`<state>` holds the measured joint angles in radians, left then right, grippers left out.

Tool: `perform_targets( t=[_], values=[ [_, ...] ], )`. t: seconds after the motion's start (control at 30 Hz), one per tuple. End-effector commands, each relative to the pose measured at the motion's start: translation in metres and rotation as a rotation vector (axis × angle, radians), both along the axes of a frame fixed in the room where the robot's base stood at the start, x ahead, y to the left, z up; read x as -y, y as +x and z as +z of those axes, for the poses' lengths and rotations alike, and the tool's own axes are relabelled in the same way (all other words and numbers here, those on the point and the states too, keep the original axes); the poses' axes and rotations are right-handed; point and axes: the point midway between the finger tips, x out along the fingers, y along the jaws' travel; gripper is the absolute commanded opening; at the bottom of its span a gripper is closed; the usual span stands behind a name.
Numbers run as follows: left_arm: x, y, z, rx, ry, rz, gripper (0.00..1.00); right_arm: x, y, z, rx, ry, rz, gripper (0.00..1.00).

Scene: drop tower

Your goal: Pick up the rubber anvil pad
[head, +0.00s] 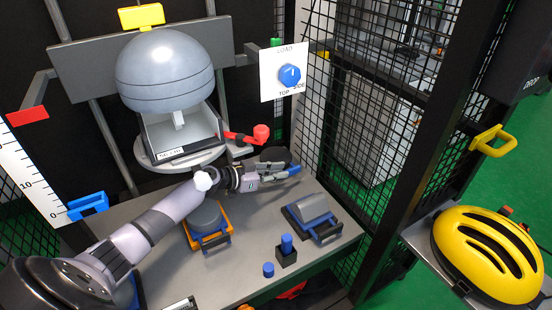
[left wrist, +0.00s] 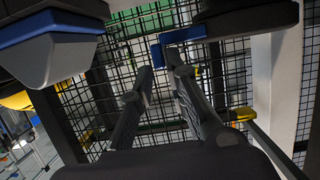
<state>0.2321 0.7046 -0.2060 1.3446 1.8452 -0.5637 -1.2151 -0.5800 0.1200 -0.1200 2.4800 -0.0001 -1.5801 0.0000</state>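A dark round pad (head: 275,155), which looks like the rubber anvil pad, sits at the back right of the grey table. A blue handle (head: 293,171) shows at its front right. My left gripper (head: 277,173) is low in front of the pad, partly covering it. In the left wrist view the two fingertips (left wrist: 160,68) are apart, with a gap between them. The blue handle (left wrist: 186,34) and dark pad (left wrist: 245,18) are just beyond the tips. I cannot tell whether a finger touches the handle. My right gripper is not in view.
Blue pegs (head: 287,243) are at the front. The grey headform (head: 166,70) and red lever (head: 258,133) are above. Mesh walls the right side.

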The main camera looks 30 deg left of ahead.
Motion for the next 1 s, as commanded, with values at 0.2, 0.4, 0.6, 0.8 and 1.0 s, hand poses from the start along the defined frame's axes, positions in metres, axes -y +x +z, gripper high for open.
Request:
perform_targets(
  t=[0.2,0.4,0.6,0.8,1.0],
  values=[
    [0.013,0.026,-0.003,0.002,-0.001,0.001,0.15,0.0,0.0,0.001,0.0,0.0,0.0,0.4],
    [0.023,0.042,-0.011,0.0,0.001,0.002,0.15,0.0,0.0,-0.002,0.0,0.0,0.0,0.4],
    [0.024,0.043,-0.012,-0.001,0.001,0.002,0.15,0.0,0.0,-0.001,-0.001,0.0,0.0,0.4],
    [0.024,0.043,-0.012,0.0,0.002,0.002,0.05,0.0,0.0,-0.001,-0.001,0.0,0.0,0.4],
    [0.023,0.043,-0.012,0.0,0.002,0.002,0.0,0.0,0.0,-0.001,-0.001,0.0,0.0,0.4]
  ],
)
